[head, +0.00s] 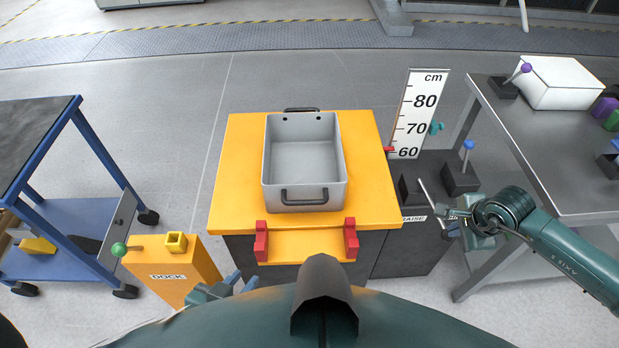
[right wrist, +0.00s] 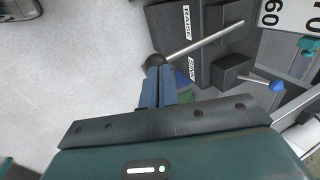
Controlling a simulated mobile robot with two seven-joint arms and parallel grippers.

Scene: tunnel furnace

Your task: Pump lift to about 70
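The lift has a yellow top (head: 235,170) carrying a grey bin. Its red pointer (head: 389,149) stands near the 60 mark of the white cm scale (head: 418,112), well below 70. The pump lever (head: 428,193) is a thin metal rod rising at a slant from a dark block beside the RAISE label; in the right wrist view the rod (right wrist: 205,41) ends in a dark knob. My right gripper (head: 453,214) is at that knob, its blue fingers (right wrist: 158,75) close together and apparently shut on it. My left gripper (head: 240,282) is open and empty, low in front of the lift.
A blue-knobbed lever (head: 468,146) stands right of the pump lever. A yellow DOCK post (head: 178,272) with a green knob is at front left. A blue cart (head: 75,215) stands left, a grey workbench (head: 550,130) right. The floor behind the lift is clear.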

